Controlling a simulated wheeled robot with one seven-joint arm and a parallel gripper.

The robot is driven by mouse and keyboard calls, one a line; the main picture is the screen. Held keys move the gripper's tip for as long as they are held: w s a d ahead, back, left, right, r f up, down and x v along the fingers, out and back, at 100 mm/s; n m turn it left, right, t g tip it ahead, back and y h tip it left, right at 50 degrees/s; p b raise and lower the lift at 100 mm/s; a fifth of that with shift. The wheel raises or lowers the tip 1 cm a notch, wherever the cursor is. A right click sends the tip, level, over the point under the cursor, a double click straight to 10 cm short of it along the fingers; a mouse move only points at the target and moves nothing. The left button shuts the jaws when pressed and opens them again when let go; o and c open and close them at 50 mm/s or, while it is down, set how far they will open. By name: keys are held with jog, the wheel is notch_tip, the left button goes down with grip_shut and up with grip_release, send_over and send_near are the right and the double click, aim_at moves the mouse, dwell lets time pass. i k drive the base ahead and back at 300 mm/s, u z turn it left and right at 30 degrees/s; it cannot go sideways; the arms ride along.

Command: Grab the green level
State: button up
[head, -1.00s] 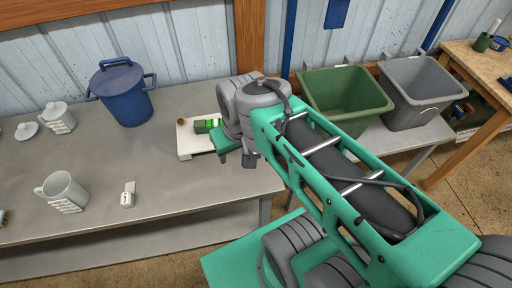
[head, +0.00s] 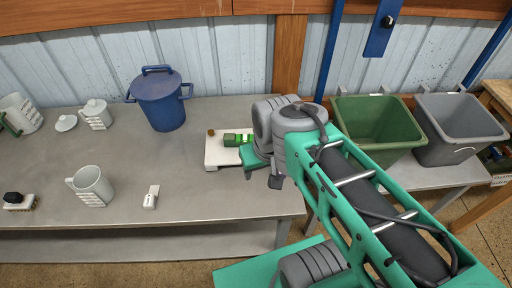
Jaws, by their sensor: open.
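The green level (head: 236,139) lies on a white board (head: 214,157) near the right end of the grey table. Its right part is hidden behind my arm's end. My gripper (head: 246,160) is at the level's right side, seen from above and mostly covered by my wrist. The fingertips are not clearly visible, and I cannot tell whether they touch the level.
A blue lidded pot (head: 162,103) stands behind and left of the board. A mug (head: 91,186) and a small white object (head: 151,197) are at front left. Green (head: 376,125) and grey (head: 450,132) bins stand at right. The table's middle is clear.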

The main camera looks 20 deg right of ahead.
aim_at(229, 140)
jog(key=k, duration=0.5)
jog(key=u, duration=3.95)
jog(key=k, duration=1.65)
jog(key=z, duration=1.5)
